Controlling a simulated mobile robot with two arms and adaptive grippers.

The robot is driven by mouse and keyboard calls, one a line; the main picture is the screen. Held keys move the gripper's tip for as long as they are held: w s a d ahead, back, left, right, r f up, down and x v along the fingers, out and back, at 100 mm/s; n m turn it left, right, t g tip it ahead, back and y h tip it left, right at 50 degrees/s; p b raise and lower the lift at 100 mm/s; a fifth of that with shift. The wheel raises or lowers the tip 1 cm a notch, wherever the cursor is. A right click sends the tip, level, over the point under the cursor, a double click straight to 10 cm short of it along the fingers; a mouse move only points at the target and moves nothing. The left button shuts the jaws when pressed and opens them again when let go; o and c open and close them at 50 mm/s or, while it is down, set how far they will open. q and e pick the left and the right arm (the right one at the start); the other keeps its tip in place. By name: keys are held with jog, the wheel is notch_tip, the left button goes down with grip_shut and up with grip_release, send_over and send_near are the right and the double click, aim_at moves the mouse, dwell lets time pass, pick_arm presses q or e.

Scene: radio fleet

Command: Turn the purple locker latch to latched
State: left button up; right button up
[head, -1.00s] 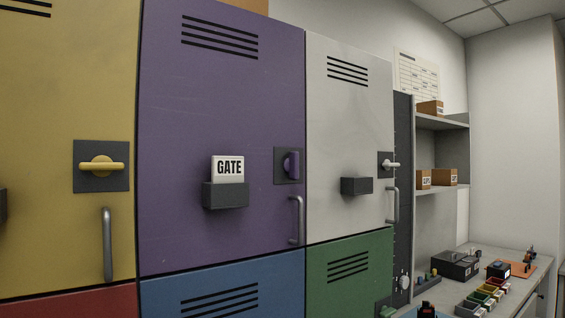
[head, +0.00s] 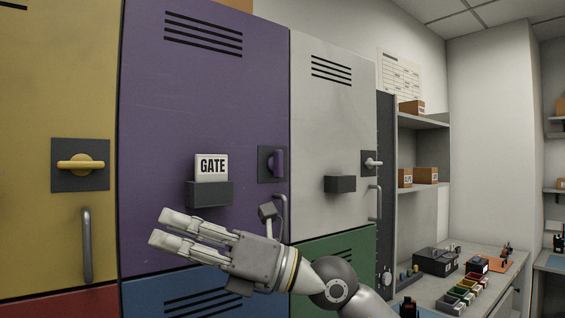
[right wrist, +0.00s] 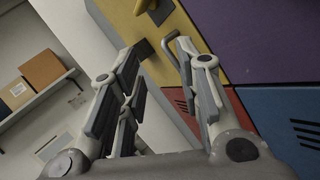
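The purple locker (head: 205,110) has a purple latch (head: 276,164) on a dark plate at the right of its door. Its handle stands upright, unlike the level yellow latch (head: 80,165). The purple door also shows in the right wrist view (right wrist: 265,40), but its latch does not. My right gripper (head: 160,228) is open and empty in front of the lower part of the purple door. It points left, below and left of the latch and apart from it. In the right wrist view its fingers (right wrist: 155,50) are spread with nothing between them. My left gripper is not in view.
The purple door's pull handle is partly hidden by my right wrist. A white locker (head: 330,120) with a level latch stands to the right. A cluttered bench (head: 435,300) lies farther right.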

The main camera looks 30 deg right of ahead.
jog(key=w+d+r+t+h, duration=0.1)
jog(key=d+r+t+h, duration=0.15)
jog(key=d+h, duration=0.2)
jog(key=m+t+h, duration=0.4)
jog(key=m+h, duration=0.1)
jog(key=h, duration=0.7)
send_near(282, 161)
jog(key=w+p, duration=0.1)
jog(key=w, duration=0.1)
jog(key=w+p, duration=0.2)
jog(key=w, duration=0.1)
jog(key=w+p, duration=0.1)
jog(key=w, duration=0.2)
jog(key=shift+w+a+r, duration=0.15)
jog(key=shift+w+a, duration=0.1)
jog(key=shift+a, duration=0.1)
jog(key=shift+w+p, duration=0.45)
jog(key=shift+w, duration=0.2)
jog(key=shift+c, duration=0.5)
grip_shut()
